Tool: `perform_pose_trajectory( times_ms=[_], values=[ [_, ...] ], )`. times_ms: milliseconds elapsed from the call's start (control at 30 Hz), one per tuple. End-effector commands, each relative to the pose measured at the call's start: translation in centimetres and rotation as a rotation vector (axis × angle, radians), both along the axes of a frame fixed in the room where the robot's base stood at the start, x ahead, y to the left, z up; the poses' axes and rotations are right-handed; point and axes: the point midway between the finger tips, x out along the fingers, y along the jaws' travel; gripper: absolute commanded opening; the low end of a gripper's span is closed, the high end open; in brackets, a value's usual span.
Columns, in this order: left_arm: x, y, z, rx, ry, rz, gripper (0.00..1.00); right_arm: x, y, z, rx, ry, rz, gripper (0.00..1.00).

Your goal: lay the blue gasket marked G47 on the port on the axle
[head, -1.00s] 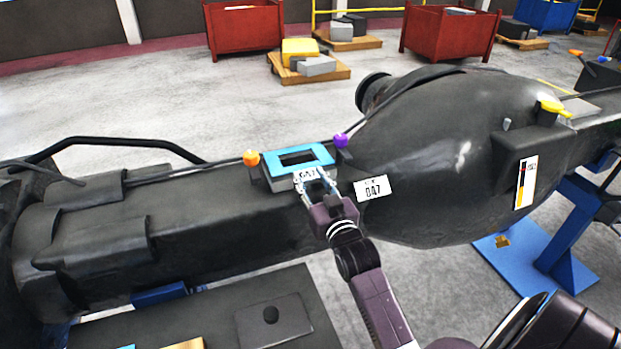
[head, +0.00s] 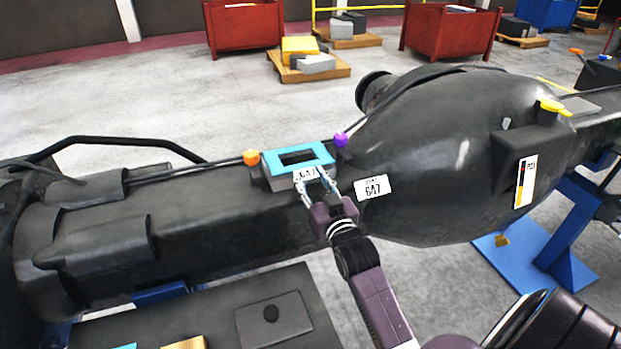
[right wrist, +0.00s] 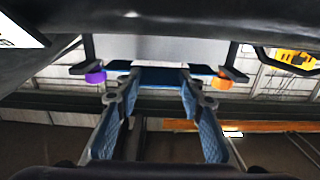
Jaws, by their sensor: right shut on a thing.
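The blue gasket (head: 315,151) is a flat rectangular frame with a white tab marked G47. It lies over the port (head: 258,178), a dark raised block on top of the axle (head: 200,235), between an orange and a purple knob. It looks level and lined up, but I cannot tell whether it touches the port all round. My right gripper (head: 315,180) is shut on the gasket's near, tab side. In the right wrist view the gasket's blue edge (right wrist: 160,77) shows between the fingertips. My left gripper is out of view.
The orange knob (head: 250,157) and purple knob (head: 341,140) stand close beside the port. A white G47 plate (head: 371,187) is on the axle's bulge. Red bins and loaded pallets stand far back.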

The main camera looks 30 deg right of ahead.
Motion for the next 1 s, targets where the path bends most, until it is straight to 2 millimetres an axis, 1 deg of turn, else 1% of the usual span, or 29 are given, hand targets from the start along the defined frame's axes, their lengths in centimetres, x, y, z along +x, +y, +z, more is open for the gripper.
perform_pose_trajectory(
  times_ms=[200, 567, 1000],
  values=[
    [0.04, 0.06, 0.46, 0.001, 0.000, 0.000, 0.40, -0.04, 0.02, 0.05, 0.000, 0.001, 0.000, 0.19],
    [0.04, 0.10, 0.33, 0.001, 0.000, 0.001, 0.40, -0.03, 0.02, -0.09, 0.000, 0.000, 0.000, 0.19],
    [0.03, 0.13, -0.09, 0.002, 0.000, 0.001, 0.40, -0.03, 0.02, -0.74, 0.000, 0.000, 0.000, 0.19]
  ],
)
